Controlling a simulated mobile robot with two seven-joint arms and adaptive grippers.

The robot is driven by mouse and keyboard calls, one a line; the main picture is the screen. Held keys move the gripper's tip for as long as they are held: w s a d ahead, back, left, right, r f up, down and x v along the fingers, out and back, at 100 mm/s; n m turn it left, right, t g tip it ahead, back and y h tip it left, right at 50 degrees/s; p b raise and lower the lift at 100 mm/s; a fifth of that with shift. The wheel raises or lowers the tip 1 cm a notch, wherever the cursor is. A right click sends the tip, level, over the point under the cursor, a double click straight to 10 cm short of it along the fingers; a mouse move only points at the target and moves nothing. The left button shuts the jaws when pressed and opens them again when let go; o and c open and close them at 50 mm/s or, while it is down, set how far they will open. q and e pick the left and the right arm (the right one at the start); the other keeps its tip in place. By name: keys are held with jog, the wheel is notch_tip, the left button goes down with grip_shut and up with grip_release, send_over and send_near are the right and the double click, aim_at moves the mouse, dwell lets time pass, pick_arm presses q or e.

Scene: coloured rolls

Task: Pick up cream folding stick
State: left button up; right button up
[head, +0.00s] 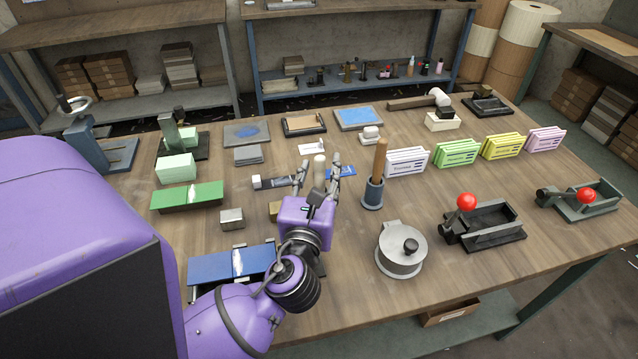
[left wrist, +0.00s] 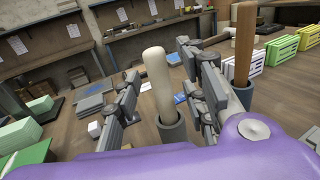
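The cream folding stick (left wrist: 157,80) stands upright in a dark grey cup (left wrist: 173,135) in the left wrist view. Its rounded top (head: 319,162) shows in the head view between my left fingers, and its lower part and cup are hidden there by my gripper. My left gripper (head: 318,178) is open, with one finger on each side of the stick. In the left wrist view, gaps show between the stick and both fingers. My right gripper is in neither view.
A brown wooden stick (head: 380,160) stands in another grey cup (head: 373,193) close to the right. A round metal tin (head: 401,250) and a red-knobbed press (head: 484,226) lie further right. Card stacks (head: 407,162) stand behind.

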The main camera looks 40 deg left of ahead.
pick_arm(q)
jog(key=shift+w+a, duration=0.3)
jog(key=shift+w, duration=0.3)
grip_shut()
